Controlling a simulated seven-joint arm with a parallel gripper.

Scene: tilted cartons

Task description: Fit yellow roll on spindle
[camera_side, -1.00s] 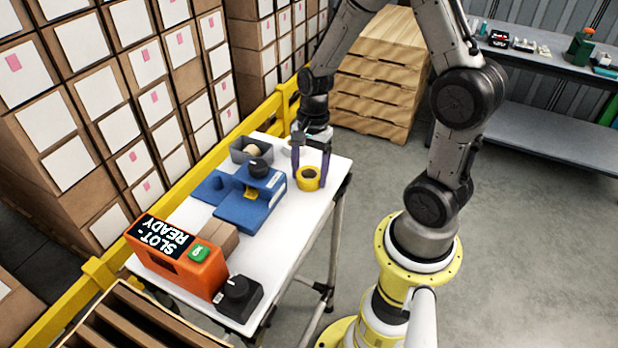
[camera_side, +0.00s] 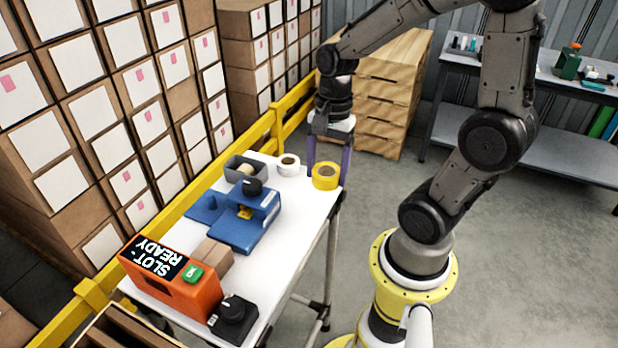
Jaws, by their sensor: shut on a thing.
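The yellow roll (camera_side: 325,182) is between the two purple fingers of my gripper (camera_side: 328,172), near the far right corner of the white table. My gripper is shut on it, one finger on each side. The roll looks roughly level with its hole upward; I cannot tell exactly how far it is above the table. A blue device (camera_side: 238,232) with a black knob and a small yellow part stands at the table's middle. I cannot make out the spindle for certain.
A white roll (camera_side: 288,170) stands left of my gripper. A grey bin (camera_side: 238,178) holds a beige roll. A yellow rail (camera_side: 205,186) runs behind the table.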

